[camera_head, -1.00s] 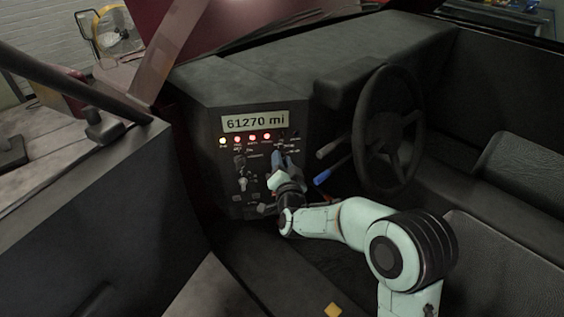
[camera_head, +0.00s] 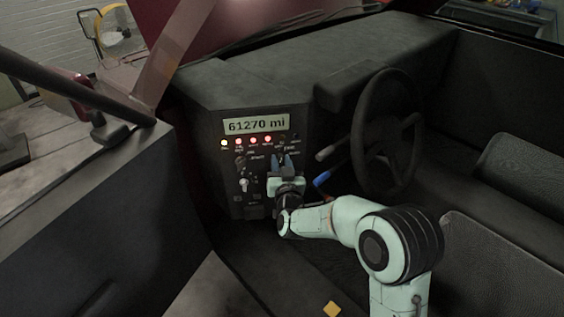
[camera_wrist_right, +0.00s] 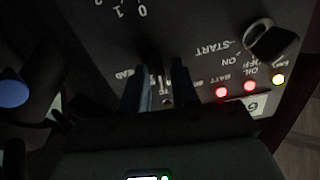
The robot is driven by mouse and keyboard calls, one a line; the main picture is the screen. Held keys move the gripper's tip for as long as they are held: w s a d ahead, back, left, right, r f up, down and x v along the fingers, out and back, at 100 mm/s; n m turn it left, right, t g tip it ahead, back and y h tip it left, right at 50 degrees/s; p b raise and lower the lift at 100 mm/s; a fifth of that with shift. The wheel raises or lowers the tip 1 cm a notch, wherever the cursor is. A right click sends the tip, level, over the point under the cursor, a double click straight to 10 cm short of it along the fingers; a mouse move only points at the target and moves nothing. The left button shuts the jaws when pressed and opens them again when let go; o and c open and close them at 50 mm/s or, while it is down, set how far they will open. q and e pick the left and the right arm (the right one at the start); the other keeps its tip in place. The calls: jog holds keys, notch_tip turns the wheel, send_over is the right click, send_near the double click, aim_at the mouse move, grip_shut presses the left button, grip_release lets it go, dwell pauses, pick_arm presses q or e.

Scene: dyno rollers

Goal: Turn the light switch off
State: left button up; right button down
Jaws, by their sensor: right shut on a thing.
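The dark control panel (camera_head: 222,180) is in front of me in the vehicle's dash. My right gripper (camera_head: 281,164) is at its right part, below the row of warning lights. In the right wrist view its two blue-grey fingers (camera_wrist_right: 159,88) are shut on the light switch (camera_wrist_right: 154,58), a dark knob mostly hidden between them. Printed marks 0, 1 and 2 and partly covered lettering surround it. The knob's exact setting is hard to read. In the head view the gripper covers most of it. My left gripper is not in view.
An ignition-like switch (camera_wrist_right: 270,40) marked START and ON is beside the gripper. Lit red and yellow warning lights (camera_head: 253,140) sit under the mileage display (camera_head: 256,123). Right of the gripper are a blue-ended lever (camera_head: 322,179) and the steering wheel (camera_head: 362,135).

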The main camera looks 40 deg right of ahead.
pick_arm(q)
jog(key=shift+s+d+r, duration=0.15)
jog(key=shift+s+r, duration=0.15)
pick_arm(e)
jog(key=shift+n, duration=0.5)
jog(key=c, duration=1.2)
grip_release()
jog(key=shift+o, duration=0.2)
jog(key=shift+a, duration=0.1)
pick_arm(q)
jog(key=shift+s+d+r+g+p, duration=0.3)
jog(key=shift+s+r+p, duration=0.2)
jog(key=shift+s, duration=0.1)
pick_arm(e)
jog(key=v, duration=1.3)
jog(key=shift+s, duration=0.15)
